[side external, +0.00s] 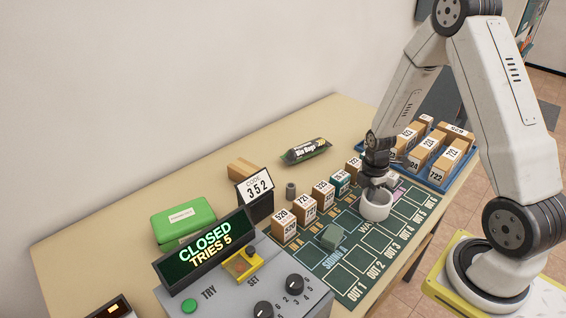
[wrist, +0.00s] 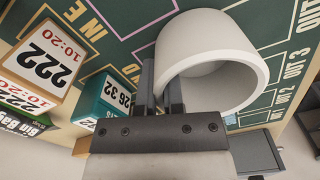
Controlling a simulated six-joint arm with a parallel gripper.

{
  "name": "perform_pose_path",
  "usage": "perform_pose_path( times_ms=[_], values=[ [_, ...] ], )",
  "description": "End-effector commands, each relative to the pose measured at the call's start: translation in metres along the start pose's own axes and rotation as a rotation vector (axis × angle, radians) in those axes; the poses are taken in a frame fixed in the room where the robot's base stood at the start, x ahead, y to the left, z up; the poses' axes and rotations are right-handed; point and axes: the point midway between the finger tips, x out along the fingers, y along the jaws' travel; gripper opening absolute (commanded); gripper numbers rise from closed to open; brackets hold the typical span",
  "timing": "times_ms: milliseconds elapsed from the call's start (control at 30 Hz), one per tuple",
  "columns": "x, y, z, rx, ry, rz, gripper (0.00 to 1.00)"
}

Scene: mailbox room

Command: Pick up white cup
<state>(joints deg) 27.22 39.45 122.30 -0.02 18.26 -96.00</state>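The white cup (side external: 376,206) is directly below my gripper (side external: 377,184) in the side view, over the green marked mat. In the wrist view the cup (wrist: 240,50) fills the upper middle, its open mouth facing the camera. My gripper's two dark fingers (wrist: 160,90) are close together, one outside and one inside the cup, with the cup's near wall between them. The gripper looks shut on that wall. The cup looks upright; I cannot tell whether its base touches the mat.
A row of numbered boxes (side external: 302,204) stands left of the cup, with a teal box (wrist: 110,100) close to the fingers. A blue tray (side external: 440,178) of boxes is behind right. A control panel (side external: 225,290) stands at front left.

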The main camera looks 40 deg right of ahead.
Motion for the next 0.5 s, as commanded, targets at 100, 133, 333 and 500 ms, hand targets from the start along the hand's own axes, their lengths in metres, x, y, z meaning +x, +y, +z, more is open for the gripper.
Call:
perform_pose_path(
  times_ms=[100,133,333,500],
  values=[
    [-0.0001,0.0001,0.0000,0.000,0.000,0.000,0.00],
    [-0.0001,0.0001,0.0000,0.000,0.000,0.000,0.00],
    [-0.0004,0.0001,0.0000,0.000,0.000,0.000,0.00],
    [-0.0047,0.0005,0.0001,0.000,0.000,0.002,0.00]
  ],
)
